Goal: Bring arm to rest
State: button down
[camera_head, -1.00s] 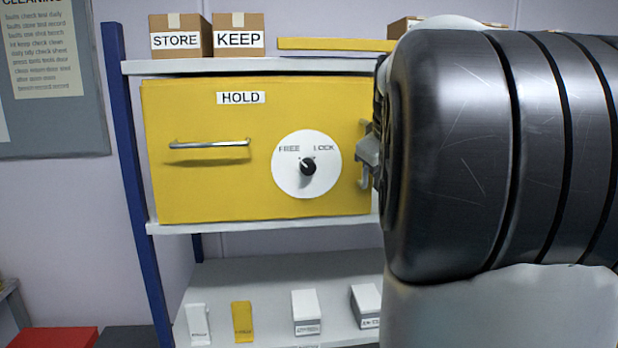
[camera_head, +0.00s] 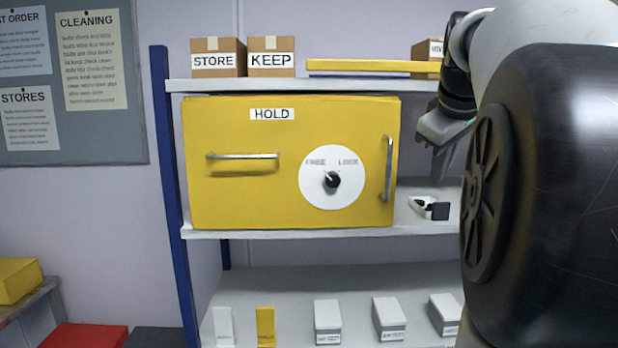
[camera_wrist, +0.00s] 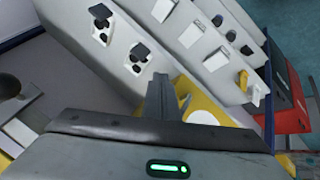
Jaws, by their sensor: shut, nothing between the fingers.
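My arm (camera_head: 545,170) fills the right side of the head view. My gripper (camera_head: 438,162) hangs from it with the fingers pointing down, just right of the yellow HOLD cabinet (camera_head: 240,205) and apart from it. In the wrist view the fingers (camera_wrist: 166,95) are together with nothing between them. The cabinet has a horizontal handle (camera_head: 242,156), a vertical handle (camera_head: 388,168) and a white FREE/LOCK dial (camera_head: 345,197) with a black knob (camera_head: 332,180). The knob's mark seems to point up and left, towards FREE.
The cabinet stands on a shelf rack with a blue post (camera_head: 172,190). STORE (camera_head: 217,62) and KEEP (camera_head: 270,60) boxes and a yellow bar (camera_head: 370,66) are on top. A small black-and-white item (camera_head: 430,207) lies right of the cabinet. Labelled blocks (camera_head: 327,318) stand below.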

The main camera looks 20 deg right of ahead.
jog(key=shift+s+r, duration=0.1)
jog(key=shift+r, duration=0.1)
jog(key=s+a+f+y, duration=0.1)
jog(key=a+f, duration=0.2)
jog(key=a, duration=0.4)
jog(key=s+a+f+m+y, duration=0.1)
jog(key=s+a+f, duration=0.1)
jog(key=a+f, duration=0.35)
jog(key=s+a+f+y, duration=0.1)
jog(key=a+f, duration=0.1)
jog(key=a, duration=0.6)
jog(key=s+a+f+m+y, duration=0.1)
jog(key=s+a+f, duration=0.8)
jog(key=a+f, duration=0.3)
jog(key=shift+s+f, duration=0.25)
jog(key=shift+f, duration=0.1)
jog(key=c, duration=2.5)
grip_release()
jog(key=shift+a, duration=0.1)
